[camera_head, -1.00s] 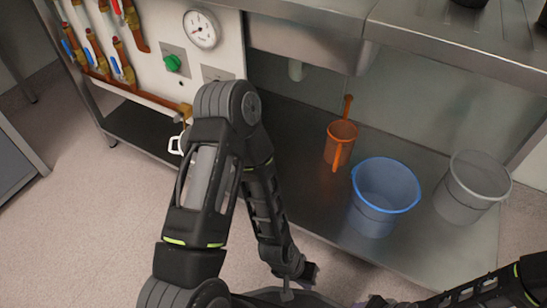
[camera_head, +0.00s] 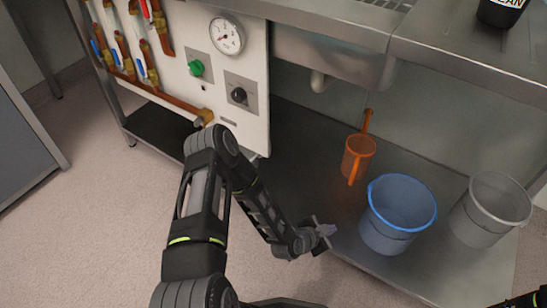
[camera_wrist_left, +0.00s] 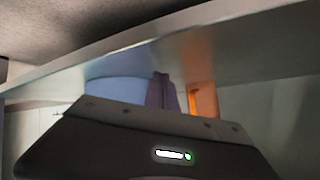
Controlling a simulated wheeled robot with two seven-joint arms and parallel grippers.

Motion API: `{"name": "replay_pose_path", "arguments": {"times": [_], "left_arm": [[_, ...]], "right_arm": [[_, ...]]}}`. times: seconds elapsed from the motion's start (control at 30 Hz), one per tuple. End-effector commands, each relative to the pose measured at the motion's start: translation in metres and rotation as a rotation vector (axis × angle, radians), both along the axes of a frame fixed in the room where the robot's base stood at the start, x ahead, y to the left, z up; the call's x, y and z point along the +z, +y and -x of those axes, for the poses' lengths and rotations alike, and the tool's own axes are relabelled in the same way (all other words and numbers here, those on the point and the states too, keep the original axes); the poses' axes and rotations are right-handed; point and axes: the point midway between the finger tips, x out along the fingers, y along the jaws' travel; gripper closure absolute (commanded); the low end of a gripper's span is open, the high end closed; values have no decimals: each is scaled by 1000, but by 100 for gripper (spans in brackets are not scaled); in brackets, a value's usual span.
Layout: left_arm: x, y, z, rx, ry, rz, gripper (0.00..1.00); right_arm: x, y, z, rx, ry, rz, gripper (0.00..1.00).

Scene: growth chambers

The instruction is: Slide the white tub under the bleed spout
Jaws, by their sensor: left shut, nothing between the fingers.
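No white tub shows clearly in either view now. A brass fitting (camera_head: 205,116) ends the copper pipe low on the white valve panel (camera_head: 185,85); it may be the bleed spout. My left arm's elbow stands just below it and hides what is behind. My left gripper (camera_head: 328,231) is shut and empty at the front edge of the steel lower shelf (camera_head: 300,150), left of the blue bucket (camera_head: 400,205). In the left wrist view its purple fingers (camera_wrist_left: 161,92) are together, with blue and orange shapes beyond.
An orange jug (camera_head: 357,158) and a grey bucket (camera_head: 490,210) also stand on the lower shelf. A sink basin (camera_head: 330,55) with a drain pipe hangs above. A dark shelf (camera_head: 160,130) lies under the panel. Floor at left is clear.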

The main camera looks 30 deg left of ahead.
Motion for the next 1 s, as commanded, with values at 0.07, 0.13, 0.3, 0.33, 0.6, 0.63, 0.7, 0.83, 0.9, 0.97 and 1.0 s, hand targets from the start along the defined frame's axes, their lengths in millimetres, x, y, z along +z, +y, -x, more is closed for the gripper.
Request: {"name": "replay_pose_path", "arguments": {"times": [0.07, 0.13, 0.3, 0.33, 0.6, 0.63, 0.7, 0.83, 0.9, 0.97, 1.0], "left_arm": [[4, 46, -33, 1, -185, -202, 100], [12, 91, -53, 18, -325, -424, 100], [34, 189, -64, 106, -483, -917, 100], [37, 201, -62, 122, -491, -982, 100], [48, 241, -54, 169, -497, -1208, 100], [48, 241, -54, 169, -497, -1208, 100], [48, 241, -54, 167, -497, -1206, 100], [47, 240, -54, 166, -496, -1205, 100], [47, 241, -55, 165, -496, -1204, 100], [47, 241, -58, 165, -496, -1204, 100], [46, 242, -60, 165, -497, -1203, 100]], "right_arm": [[0, 0, 0, 0, 0, 0, 64], [0, 0, 0, 0, 0, 0, 64], [0, 0, 0, 0, 0, 0, 64], [0, 0, 0, 0, 0, 0, 64], [0, 0, 0, 0, 0, 0, 64], [0, 0, 0, 0, 0, 0, 64], [0, 0, 0, 0, 0, 0, 64], [0, 0, 0, 0, 0, 0, 64], [-1, 0, 0, 0, 0, 0, 64], [-3, 0, 0, 0, 0, 0, 64], [-4, 0, 0, 0, -1, 0, 64]]}}
